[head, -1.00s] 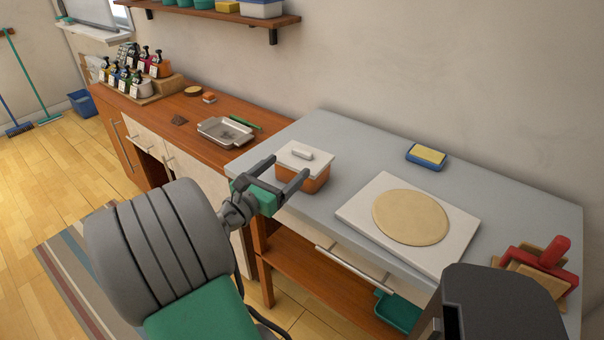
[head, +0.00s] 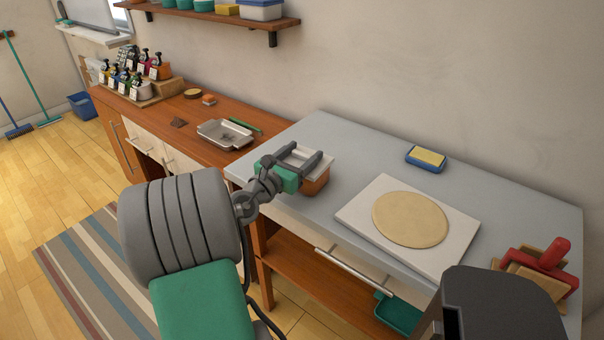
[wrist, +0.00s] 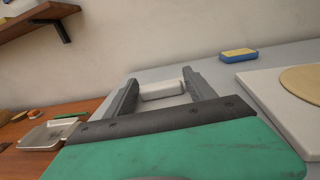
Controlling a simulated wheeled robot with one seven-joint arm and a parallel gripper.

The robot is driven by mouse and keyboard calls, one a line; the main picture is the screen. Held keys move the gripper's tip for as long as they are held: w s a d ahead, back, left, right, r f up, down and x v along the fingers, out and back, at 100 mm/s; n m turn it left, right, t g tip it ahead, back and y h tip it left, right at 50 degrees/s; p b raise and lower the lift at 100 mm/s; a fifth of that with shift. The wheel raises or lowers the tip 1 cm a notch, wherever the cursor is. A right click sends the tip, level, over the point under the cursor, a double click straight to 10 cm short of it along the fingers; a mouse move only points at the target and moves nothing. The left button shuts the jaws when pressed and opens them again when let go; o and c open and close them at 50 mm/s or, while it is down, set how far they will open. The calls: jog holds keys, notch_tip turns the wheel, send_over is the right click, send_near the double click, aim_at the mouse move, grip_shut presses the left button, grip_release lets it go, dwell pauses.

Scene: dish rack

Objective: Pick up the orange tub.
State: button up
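The orange tub (head: 317,184) stands on the grey worktop near its left edge. It has a white lid with a raised handle. In the head view my gripper (head: 306,156) is over the tub and hides much of the lid and the left side. My gripper is open, its two fingers apart. In the wrist view the lid's white handle (wrist: 163,90) shows between the fingers, and the tub's orange body is hidden. I cannot tell whether a finger touches the lid.
On the worktop (head: 365,150) are a white board (head: 450,236) with a round of dough (head: 411,218) and a yellow sponge in a blue dish (head: 426,159). A metal tray (head: 224,134) lies on the lower wooden counter to the left. A wall shelf (head: 225,18) hangs above.

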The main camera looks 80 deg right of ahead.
grip_shut()
dwell(0.5)
